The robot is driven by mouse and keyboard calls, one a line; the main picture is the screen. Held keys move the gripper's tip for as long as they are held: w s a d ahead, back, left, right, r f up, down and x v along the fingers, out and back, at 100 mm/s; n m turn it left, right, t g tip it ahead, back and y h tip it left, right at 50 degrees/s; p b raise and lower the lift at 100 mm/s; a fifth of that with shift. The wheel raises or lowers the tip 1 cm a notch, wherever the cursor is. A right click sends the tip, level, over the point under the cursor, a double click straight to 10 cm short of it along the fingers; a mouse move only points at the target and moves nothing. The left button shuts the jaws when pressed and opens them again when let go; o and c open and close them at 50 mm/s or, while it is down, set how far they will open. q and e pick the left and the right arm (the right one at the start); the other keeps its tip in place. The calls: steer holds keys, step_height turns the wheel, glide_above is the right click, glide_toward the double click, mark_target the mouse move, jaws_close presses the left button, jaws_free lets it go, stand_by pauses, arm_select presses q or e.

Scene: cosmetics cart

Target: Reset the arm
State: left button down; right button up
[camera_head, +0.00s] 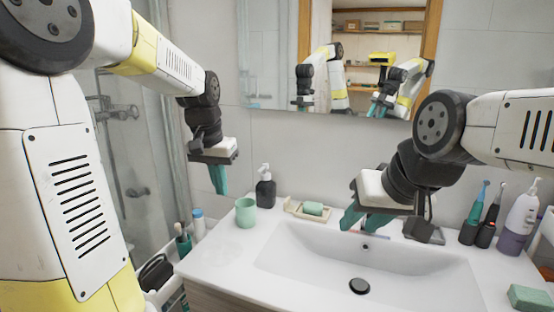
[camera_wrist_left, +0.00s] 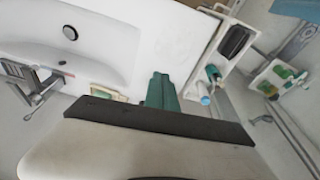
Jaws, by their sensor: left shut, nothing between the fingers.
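My left gripper (camera_head: 219,181) hangs in the air at the upper left of the basin, above the green cup and the counter's left end. Its teal fingers point down and are together with nothing between them. In the left wrist view the shut teal fingers (camera_wrist_left: 162,92) stick out past the dark gripper edge, with the basin to their left. My right gripper (camera_head: 363,221) is over the back right of the basin, near the faucet. Its teal fingers look apart, with nothing visible between them. The arm and gripper body partly hide the faucet.
On the white counter stand a green cup (camera_head: 245,213), a dark soap bottle (camera_head: 266,188), and a soap dish (camera_head: 297,211) with green soap (camera_head: 313,208). The basin (camera_head: 400,268) is empty. Toothbrushes (camera_head: 478,205) and a pump bottle (camera_head: 518,222) stand at the right. A mirror (camera_head: 280,35) hangs behind.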

arm_select(q)
steer(key=s+d+r+n+t+h, duration=0.1)
steer(key=s+t, duration=0.3)
steer(key=s, duration=1.4)
steer(key=shift+s+r+n, duration=0.35)
steer(key=shift+r+n, duration=0.25)
steer(key=shift+r, duration=0.25)
steer(key=shift+d, duration=0.2)
